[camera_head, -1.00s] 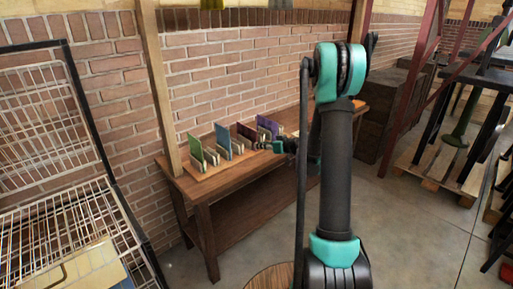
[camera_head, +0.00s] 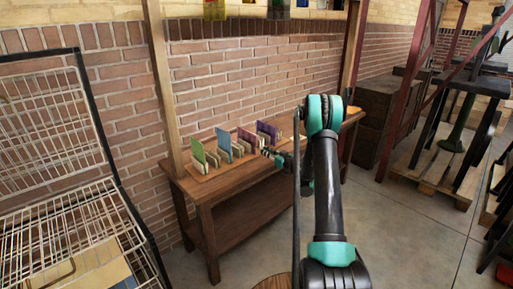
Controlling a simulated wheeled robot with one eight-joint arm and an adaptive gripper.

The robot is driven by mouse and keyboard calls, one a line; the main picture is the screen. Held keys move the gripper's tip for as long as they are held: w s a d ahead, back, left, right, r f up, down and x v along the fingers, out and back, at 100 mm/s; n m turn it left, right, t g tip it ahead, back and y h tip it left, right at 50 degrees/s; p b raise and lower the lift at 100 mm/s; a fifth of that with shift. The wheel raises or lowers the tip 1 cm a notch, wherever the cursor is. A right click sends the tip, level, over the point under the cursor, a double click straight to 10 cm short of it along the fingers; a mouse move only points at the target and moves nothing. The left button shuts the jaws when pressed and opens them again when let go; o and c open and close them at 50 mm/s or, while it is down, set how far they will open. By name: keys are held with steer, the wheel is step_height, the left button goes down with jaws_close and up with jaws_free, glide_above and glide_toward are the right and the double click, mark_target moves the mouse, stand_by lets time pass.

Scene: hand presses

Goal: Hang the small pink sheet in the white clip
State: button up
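Several upright coloured sheets stand in slotted holders on a wooden table. A pinkish-mauve sheet (camera_head: 246,139) stands between a blue sheet (camera_head: 223,140) and a purple sheet (camera_head: 267,132); it looks like the small pink one. A green sheet (camera_head: 198,153) stands at the left end. My gripper (camera_head: 268,153) is small in the picture, at the right of the mauve sheet and low in front of the purple one. I cannot tell whether its fingers are open or touch anything. I cannot make out a white clip; sheets hang high on the wall (camera_head: 214,9), cut off by the top edge.
The wooden table (camera_head: 235,178) stands against a brick wall, with a wooden post (camera_head: 160,85) at its left. A wire rack (camera_head: 55,190) fills the left side. Wooden crates (camera_head: 385,117) and a pallet with dark stands (camera_head: 440,168) are at the right. Floor between is open.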

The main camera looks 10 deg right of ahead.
steer(key=shift+x, duration=3.25)
jaws_close()
step_height(320, 180, up, 8)
steer(key=shift+f, duration=0.2)
steer(key=shift+s+d, duration=0.1)
steer(key=shift+s, duration=0.05)
steer(key=v, duration=0.6)
steer(key=shift+s+d, duration=0.2)
steer(key=shift+s, duration=0.05)
